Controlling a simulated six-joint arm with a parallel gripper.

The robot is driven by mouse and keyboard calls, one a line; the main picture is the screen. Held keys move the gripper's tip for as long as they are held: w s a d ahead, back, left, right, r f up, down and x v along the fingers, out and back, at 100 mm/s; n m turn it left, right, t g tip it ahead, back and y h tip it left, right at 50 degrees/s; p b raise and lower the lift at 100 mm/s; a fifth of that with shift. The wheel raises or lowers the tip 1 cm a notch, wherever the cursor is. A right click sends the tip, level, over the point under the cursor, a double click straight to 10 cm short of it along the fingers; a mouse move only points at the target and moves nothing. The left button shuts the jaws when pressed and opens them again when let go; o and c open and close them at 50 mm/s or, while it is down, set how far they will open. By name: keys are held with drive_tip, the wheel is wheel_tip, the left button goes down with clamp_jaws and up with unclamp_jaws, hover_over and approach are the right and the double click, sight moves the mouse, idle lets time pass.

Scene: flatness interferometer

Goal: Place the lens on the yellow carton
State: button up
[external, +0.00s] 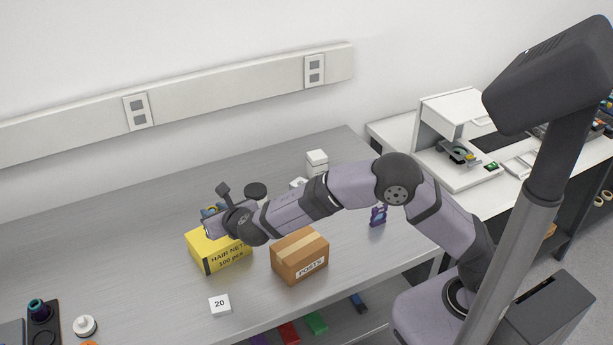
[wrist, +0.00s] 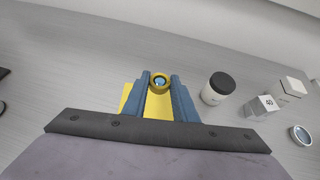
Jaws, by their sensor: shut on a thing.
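The lens (wrist: 160,76), a small ring with a yellow rim and bluish glass, sits between the blue fingertips of my gripper (wrist: 160,84) in the wrist view. My gripper is shut on it. The yellow carton (external: 222,258), marked HAIR NETS, stands on the bench in the external view. My gripper (external: 211,211) is over its top there, and my wrist hides part of it. The carton's yellow top (wrist: 158,108) shows below and between the fingers in the wrist view. I cannot tell whether the lens touches the carton.
A brown POSTS carton (external: 299,258) stands right of the yellow one. A white block marked 20 (external: 219,304) lies in front. A black-lidded jar (wrist: 215,88), a block marked 40 (wrist: 264,104) and a white box (wrist: 291,88) stand nearby. Bench left of the yellow carton is clear.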

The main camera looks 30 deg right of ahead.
drive_tip(key=shift+f+p, duration=0.5)
drive_tip(key=shift+f, duration=2.8)
drive_tip(key=shift+f+b, duration=0.25)
drive_tip(key=shift+b, duration=0.05)
drive_tip(key=o, duration=1)
drive_tip(key=shift+r, duration=0.1)
drive_tip(key=shift+r+p, duration=0.15)
drive_tip(key=shift+p, duration=0.15)
drive_tip(key=b+v, duration=0.3)
drive_tip(key=v, duration=0.9)
